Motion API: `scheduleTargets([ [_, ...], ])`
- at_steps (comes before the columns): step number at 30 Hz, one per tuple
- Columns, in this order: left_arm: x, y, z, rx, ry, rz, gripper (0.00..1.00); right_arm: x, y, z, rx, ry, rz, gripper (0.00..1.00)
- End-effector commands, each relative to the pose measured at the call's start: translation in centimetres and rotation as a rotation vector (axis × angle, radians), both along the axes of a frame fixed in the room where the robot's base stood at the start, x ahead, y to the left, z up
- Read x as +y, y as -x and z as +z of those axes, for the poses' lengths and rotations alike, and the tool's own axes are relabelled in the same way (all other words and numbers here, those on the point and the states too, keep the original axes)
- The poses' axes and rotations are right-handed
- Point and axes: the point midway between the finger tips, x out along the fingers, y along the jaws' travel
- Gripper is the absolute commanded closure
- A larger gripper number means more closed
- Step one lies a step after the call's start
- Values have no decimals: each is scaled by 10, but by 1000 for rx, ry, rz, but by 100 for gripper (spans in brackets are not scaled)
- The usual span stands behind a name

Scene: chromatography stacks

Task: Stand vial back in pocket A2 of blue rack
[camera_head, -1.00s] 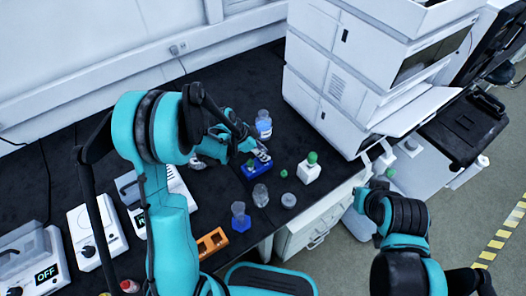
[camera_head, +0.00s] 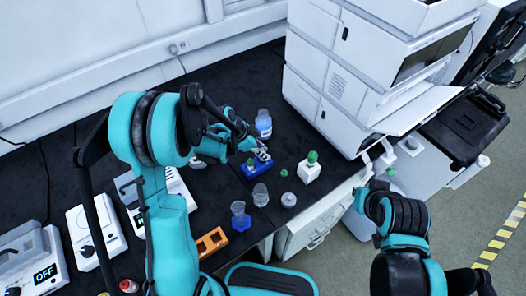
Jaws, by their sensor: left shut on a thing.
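The blue rack (camera_head: 256,171) sits on the black bench top, left of the white bottle with the green cap. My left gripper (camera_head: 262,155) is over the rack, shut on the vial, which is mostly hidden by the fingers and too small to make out. I cannot tell whether the vial is in a pocket or above it. A small green cap (camera_head: 250,161) shows at the rack's left part.
A bottle of blue liquid (camera_head: 264,124) stands behind the rack. A green-capped white bottle (camera_head: 309,169) and a loose green cap (camera_head: 284,173) are to the right. A clear beaker (camera_head: 260,194), a grey round item (camera_head: 289,200) and an orange rack (camera_head: 211,241) are in front.

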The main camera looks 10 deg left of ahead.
Motion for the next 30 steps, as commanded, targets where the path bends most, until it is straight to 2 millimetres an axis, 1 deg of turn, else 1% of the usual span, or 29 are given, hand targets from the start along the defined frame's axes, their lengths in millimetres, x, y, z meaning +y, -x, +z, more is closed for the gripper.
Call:
scheduleTargets([
  [5, 0, 0, -3, 0, 0, 0, 100, 0, 0, -3, 0, 0, 0, 100],
  [21, 0, 0, -23, 0, 0, 0, 100, 0, 0, -21, 0, 0, 0, 100],
  [30, 0, 0, -24, 0, 0, 0, 100, 0, 0, -22, 0, 0, 0, 100],
])
